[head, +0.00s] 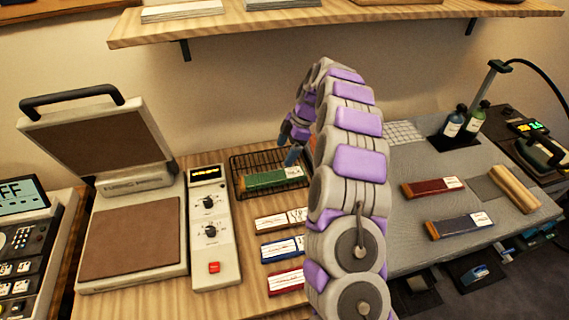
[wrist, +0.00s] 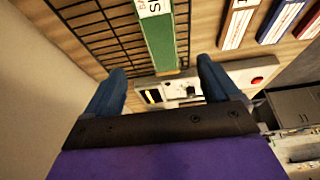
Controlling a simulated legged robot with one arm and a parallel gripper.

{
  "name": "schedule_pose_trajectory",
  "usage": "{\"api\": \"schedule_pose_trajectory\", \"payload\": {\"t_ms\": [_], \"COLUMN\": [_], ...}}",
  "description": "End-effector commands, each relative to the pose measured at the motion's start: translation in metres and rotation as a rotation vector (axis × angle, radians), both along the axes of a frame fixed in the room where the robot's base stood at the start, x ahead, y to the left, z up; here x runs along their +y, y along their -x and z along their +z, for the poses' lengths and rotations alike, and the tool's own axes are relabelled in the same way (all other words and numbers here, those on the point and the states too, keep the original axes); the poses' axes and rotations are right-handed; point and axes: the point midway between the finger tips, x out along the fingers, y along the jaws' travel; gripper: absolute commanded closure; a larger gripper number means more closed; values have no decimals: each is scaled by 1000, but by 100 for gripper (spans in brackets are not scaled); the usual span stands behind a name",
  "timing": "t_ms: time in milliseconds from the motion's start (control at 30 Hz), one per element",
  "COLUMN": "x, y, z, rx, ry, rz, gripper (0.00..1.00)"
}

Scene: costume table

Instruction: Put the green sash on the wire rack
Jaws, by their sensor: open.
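The green sash (head: 262,180), a long flat green bar with a white label, lies on the wire rack (head: 248,160), a black grid tray on the wooden table. In the wrist view the sash (wrist: 160,40) lies across the rack's bars (wrist: 95,28) near one edge. My gripper (head: 292,157) is over the right part of the rack, just above the sash's label end. In the wrist view my gripper (wrist: 160,72) has its blue fingers spread wide, with nothing between them and the sash beyond. My arm hides the rack's right side in the head view.
White-labelled bars (head: 280,219) lie in front of the rack. A control box (head: 210,230) and an open press (head: 130,240) stand to the left. Red (head: 432,187) and dark blue (head: 460,226) bars lie on the grey mat at right. A shelf (head: 330,22) hangs above.

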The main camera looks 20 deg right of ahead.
Motion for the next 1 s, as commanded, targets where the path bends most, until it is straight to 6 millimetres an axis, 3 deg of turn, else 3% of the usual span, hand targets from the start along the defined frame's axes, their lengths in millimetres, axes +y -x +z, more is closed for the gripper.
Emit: {"api": "schedule_pose_trajectory", "payload": {"t_ms": [200, 367, 700, 1000], "x": [0, 19, 68, 85], "y": [3, 23, 120, 225], "z": [9, 33, 103, 135], "rx": [7, 46, 211, 325], "ry": [-2, -6, 42, 156], "rz": [-4, -62, -325, -609], "gripper": [12, 12, 12, 12]}}
